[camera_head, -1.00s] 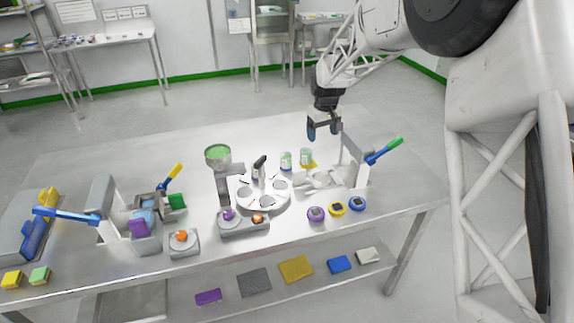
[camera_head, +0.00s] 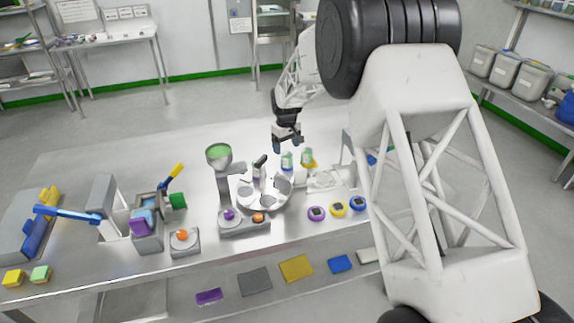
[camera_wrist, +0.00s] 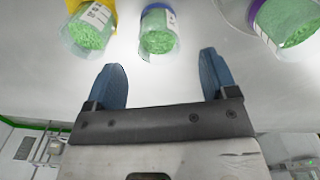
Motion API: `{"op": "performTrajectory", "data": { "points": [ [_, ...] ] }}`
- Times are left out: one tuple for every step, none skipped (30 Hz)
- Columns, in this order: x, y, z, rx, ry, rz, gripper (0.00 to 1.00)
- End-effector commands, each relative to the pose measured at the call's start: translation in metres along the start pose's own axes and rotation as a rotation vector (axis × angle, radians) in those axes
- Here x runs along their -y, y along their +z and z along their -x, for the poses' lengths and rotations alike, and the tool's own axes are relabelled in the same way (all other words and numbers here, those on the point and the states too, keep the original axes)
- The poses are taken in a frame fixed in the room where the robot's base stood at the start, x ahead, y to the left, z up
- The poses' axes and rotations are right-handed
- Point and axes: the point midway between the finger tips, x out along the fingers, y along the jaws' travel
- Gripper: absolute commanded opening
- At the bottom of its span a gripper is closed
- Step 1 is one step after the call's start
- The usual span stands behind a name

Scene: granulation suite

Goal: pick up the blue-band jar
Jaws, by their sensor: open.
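The blue-band jar (camera_head: 287,162) is a clear jar of green granules standing on the table beside the turntable. In the wrist view the blue-band jar (camera_wrist: 159,32) is centred just beyond my fingertips, in line with the gap between them. My gripper (camera_head: 288,146) is open and empty, close above and behind the jar in the head view. Its two blue fingers (camera_wrist: 161,75) are spread and apart from the jar. A yellow-band jar (camera_head: 307,159) stands just right of it; in the wrist view the yellow-band jar (camera_wrist: 90,27) is at left.
A purple-rimmed container of green granules (camera_wrist: 287,22) is at right in the wrist view. The turntable (camera_head: 262,203) and a green-filled hopper (camera_head: 218,155) stand left of the jars. Purple, yellow and blue round pieces (camera_head: 339,209) lie nearer the front edge.

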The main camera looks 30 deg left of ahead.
Motion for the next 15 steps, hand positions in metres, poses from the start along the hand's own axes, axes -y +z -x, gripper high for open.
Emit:
{"op": "performTrajectory", "data": {
  "points": [
    [0.0, 0.0, -0.001, 0.0, 0.0, 0.0, 0.79],
    [0.0, 0.0, -0.002, 0.0, 0.0, 0.0, 0.79],
    [0.0, 0.0, -0.003, 0.001, 0.0, 0.0, 0.79],
    [0.0, 0.0, -0.005, 0.001, 0.0, 0.0, 0.79],
    [0.0, 0.0, -0.007, 0.001, -0.001, 0.0, 0.79],
    [0.0, 0.001, -0.01, 0.002, -0.001, 0.0, 0.79],
    [0.0, 0.001, -0.013, 0.001, -0.001, 0.0, 0.79],
    [0.0, 0.001, -0.015, 0.001, -0.001, 0.0, 0.79],
    [0.0, 0.001, -0.018, 0.001, 0.0, 0.0, 0.79],
    [0.0, 0.0, -0.02, 0.0, 0.0, 0.0, 0.79],
    [0.0, 0.0, -0.022, 0.0, 0.0, 0.0, 0.79],
    [0.0, 0.0, -0.024, 0.0, 0.0, 0.0, 0.79],
    [0.0, 0.0, -0.025, 0.0, 0.0, 0.0, 0.79],
    [0.0, 0.0, -0.025, 0.0, 0.0, 0.0, 0.79],
    [-0.001, 0.0, -0.026, -0.001, 0.0, -0.001, 0.79]
  ]
}}
